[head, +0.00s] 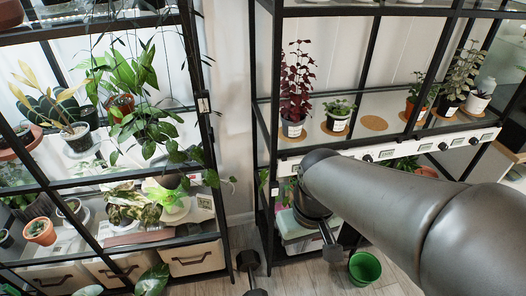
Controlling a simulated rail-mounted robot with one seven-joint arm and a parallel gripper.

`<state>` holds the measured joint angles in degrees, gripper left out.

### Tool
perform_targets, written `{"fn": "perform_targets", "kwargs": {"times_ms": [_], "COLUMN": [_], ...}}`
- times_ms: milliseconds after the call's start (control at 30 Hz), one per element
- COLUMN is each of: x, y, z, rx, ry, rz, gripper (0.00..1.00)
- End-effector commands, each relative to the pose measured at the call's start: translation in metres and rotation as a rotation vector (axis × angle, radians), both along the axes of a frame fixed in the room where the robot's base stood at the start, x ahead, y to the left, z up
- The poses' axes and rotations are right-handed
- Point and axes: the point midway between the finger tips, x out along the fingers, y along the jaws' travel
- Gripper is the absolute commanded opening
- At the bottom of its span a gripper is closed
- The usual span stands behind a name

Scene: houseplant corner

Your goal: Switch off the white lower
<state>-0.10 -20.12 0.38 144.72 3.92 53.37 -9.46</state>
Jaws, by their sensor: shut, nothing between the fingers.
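A white strip (410,151) with small labels and dark knobs runs along the front of the right rack's middle shelf. One dark knob (367,158) shows near its left part and another dark knob (443,146) farther right. Their settings are too small to read. My arm crosses the lower right and hides part of the space under the strip. My gripper (331,248) points down below the wrist, in front of the right rack's lower level. It looks shut and empty, apart from the strip and its knobs.
Potted plants stand on the right rack's shelf, among them a dark red plant (297,88). A green pot (364,268) stands on the floor. A dark dumbbell-like thing (252,275) lies between the racks. The left rack (213,150) is full of plants.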

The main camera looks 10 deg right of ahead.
Motion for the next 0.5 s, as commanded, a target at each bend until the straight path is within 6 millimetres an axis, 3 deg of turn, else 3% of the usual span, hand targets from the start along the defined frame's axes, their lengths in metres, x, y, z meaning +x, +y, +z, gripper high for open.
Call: {"fn": "perform_targets", "kwargs": {"times_ms": [33, 100, 500], "x": [0.007, 0.019, 0.107], "y": [0.000, 0.000, -0.016], "z": [-0.015, -0.026, -0.077], "rx": [0.018, 0.052, 0.160], "ry": [-0.009, -0.032, -0.339], "rz": [0.042, 0.135, 0.745], "gripper": [0.00, 0.00, 0.00]}}
